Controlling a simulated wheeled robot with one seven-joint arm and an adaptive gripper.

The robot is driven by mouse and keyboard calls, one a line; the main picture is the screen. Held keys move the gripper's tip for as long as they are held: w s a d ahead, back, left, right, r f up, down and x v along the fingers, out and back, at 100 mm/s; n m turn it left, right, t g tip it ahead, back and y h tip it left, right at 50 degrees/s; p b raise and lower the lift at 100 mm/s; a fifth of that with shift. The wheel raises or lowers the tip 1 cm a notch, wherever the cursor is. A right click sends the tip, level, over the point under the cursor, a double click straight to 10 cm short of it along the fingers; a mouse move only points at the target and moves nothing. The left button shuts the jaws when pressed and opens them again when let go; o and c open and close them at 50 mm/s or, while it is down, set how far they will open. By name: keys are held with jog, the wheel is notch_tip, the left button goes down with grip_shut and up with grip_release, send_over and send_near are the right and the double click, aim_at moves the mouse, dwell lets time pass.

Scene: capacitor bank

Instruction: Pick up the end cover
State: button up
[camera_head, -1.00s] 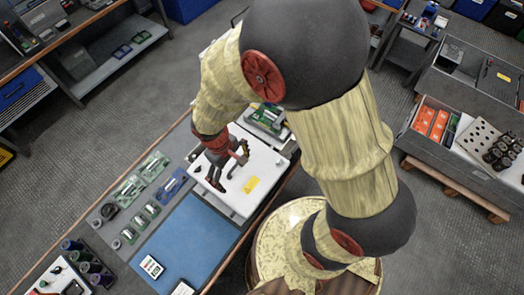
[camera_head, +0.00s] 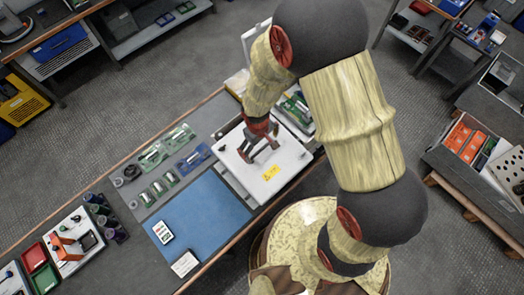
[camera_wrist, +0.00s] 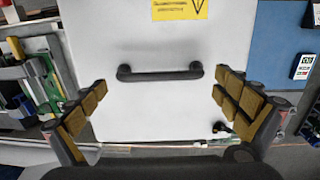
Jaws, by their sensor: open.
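The end cover (camera_head: 284,176) is a flat white panel with a yellow warning label, lying on the workbench in the head view. In the wrist view the cover (camera_wrist: 140,108) fills the middle, with a dark bar handle (camera_wrist: 160,72) across it and the label above. My gripper (camera_head: 262,158) is over the cover. In the wrist view my gripper (camera_wrist: 160,103) is open and empty, its padded fingers on either side of the handle and apart from it. I cannot tell the exact height of the fingertips above the cover.
A blue mat (camera_head: 205,212) lies beside the cover on the workbench, with two small labelled boxes on it. Green circuit boards (camera_head: 165,148) and several dark cylinders (camera_head: 108,218) lie farther left. A grey bin with orange boxes (camera_head: 463,139) stands at the right, apart from the bench.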

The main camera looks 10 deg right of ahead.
jog(key=shift+f, duration=0.95)
jog(key=c, duration=0.4)
jog(key=c, duration=1.1)
jog(key=shift+r, duration=0.15)
